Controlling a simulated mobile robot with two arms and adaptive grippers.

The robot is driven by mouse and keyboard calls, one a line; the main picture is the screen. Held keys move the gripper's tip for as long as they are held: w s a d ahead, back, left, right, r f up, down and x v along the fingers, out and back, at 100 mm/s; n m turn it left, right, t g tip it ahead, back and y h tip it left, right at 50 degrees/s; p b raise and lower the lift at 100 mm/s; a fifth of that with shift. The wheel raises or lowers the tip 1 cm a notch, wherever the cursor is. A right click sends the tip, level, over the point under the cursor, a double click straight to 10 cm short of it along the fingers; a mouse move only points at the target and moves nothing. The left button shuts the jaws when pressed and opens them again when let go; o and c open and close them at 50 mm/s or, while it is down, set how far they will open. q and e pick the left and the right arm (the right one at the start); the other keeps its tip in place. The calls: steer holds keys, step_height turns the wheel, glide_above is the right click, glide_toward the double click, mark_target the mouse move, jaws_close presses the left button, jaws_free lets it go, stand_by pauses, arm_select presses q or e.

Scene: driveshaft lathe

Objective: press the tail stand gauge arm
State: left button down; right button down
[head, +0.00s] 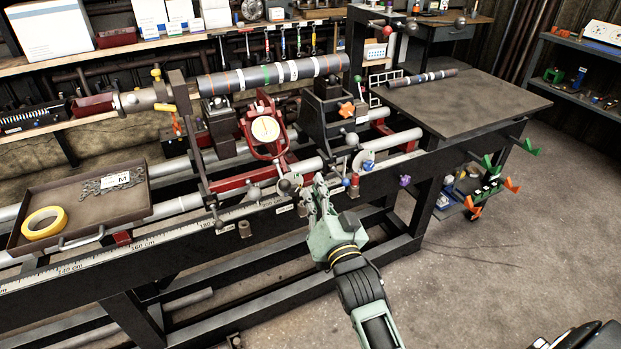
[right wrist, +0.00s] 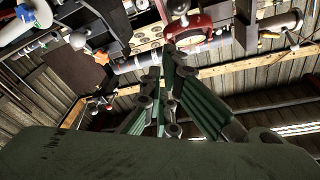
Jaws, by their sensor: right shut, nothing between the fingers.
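The gauge stand is a red frame (head: 258,155) with a round pale dial (head: 265,129), mounted on the lathe bed below the striped driveshaft (head: 275,74). A lever with a round grey ball (head: 284,186) sticks out at the front below the dial; I take it for the gauge arm. My right gripper (head: 318,183) points up at the bed's front rail, just right of the ball. Whether it touches is unclear. Its fingers are closed and empty. In the right wrist view the closed fingers (right wrist: 168,68) lie just below the red frame (right wrist: 190,30). My left gripper is not in view.
A black stand with an orange knob (head: 346,110) is right of the gauge. A tray (head: 100,222) with yellow tape (head: 44,222) sits at the left.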

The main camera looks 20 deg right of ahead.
steer(key=shift+s+f, duration=0.25)
steer(key=shift+s, duration=0.9)
